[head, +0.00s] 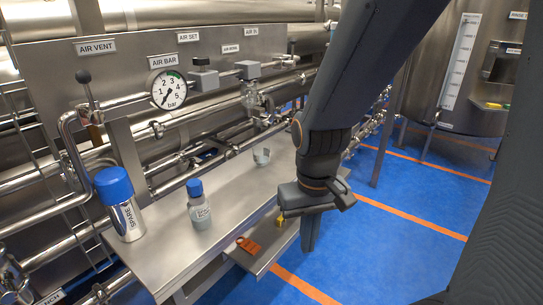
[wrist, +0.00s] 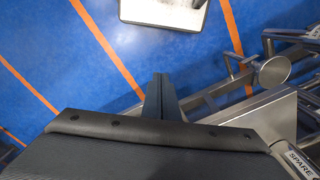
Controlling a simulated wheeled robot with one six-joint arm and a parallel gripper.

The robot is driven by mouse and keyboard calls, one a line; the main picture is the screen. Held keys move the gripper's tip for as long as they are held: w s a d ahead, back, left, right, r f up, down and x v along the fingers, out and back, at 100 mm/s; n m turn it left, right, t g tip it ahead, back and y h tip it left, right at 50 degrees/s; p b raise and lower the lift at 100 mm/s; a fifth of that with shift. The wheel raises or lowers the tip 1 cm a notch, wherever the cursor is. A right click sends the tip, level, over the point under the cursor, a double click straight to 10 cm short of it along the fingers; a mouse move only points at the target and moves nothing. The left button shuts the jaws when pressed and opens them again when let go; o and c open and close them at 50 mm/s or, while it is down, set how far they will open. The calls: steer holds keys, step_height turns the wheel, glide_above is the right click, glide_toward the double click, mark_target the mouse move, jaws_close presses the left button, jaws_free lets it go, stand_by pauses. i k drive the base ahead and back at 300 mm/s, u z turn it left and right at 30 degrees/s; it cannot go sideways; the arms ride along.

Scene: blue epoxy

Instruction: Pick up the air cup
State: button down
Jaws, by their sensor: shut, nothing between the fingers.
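A small clear-grey cup (head: 262,156), which looks like the air cup, stands on the far part of the steel bench (head: 235,170), below the air pipework. My gripper (head: 309,248) hangs pointing down beyond the right edge of the bench, to the right of the cup and apart from it. Its fingers are together and empty. In the wrist view the shut fingers (wrist: 160,98) point over blue floor beside the bench. The cup cannot be made out in the wrist view.
A red tag (head: 248,245) lies on a lower shelf. A pressure gauge (head: 168,89) and pipes rise behind. Blue floor (head: 390,250) to the right is open.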

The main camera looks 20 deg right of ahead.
mark_target(261, 155)
steer(key=z, duration=1.6)
steer(key=k, duration=0.95)
steer(key=u, duration=1.55)
steer(key=i, duration=1)
steer(key=u, duration=0.05)
